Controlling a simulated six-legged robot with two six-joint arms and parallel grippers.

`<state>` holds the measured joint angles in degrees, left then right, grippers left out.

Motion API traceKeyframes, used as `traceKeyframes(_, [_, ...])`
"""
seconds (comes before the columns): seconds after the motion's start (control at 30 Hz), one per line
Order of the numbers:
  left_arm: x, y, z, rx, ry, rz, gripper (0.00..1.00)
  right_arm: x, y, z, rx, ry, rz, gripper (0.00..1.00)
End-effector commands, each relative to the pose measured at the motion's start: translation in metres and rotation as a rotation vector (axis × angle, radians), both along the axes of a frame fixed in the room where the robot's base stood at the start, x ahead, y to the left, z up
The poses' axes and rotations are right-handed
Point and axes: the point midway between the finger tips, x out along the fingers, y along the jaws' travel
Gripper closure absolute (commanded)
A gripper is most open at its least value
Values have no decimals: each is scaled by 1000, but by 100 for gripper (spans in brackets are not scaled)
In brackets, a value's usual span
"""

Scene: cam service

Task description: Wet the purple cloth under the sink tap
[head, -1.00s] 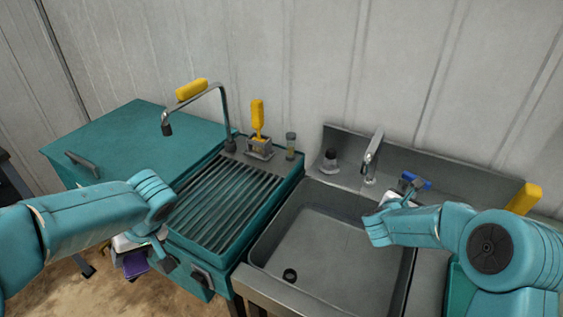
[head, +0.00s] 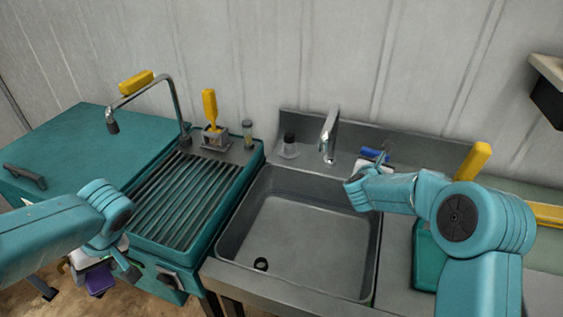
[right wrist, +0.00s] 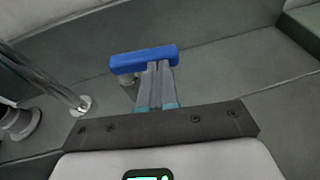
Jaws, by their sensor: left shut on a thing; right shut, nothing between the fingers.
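The purple cloth (head: 100,283) hangs at the lower left in the head view, held in my left gripper (head: 97,266), which is shut on it. The arm hides part of the gripper. They are left of the sink, below the grill's top. The steel sink (head: 300,240) has an empty-looking basin. Its silver tap (head: 329,135) rises at the back. A blue handle (head: 374,153) stands right of the tap. My right gripper (right wrist: 158,68) is shut and empty at the blue handle (right wrist: 128,63). I cannot tell whether it touches the handle.
A teal unit with a slatted grill (head: 185,200) stands left of the sink, with a second bent spout (head: 170,90) and a yellow-handled tool (head: 209,105) behind it. A small jar (head: 248,133) stands nearby. A yellow object (head: 474,160) is behind my right arm.

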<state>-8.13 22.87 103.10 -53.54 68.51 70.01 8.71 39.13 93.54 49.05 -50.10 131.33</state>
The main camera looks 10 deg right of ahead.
Motion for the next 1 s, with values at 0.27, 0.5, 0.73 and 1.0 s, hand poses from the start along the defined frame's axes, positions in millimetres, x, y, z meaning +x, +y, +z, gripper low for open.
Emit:
traceKeyframes(0.27, [0,0,-46,0,-2,0,65,2,-10,-3,-1,-1,9,100])
traceKeyframes(0.5, [0,0,-42,0,0,0,65,2,-9,0,0,1,10,100])
traceKeyframes(0.73, [0,0,-48,0,0,0,65,2,0,-2,-1,1,10,100])
traceKeyframes(1.0, [0,0,-52,0,0,0,65,1,6,-1,0,1,9,100])
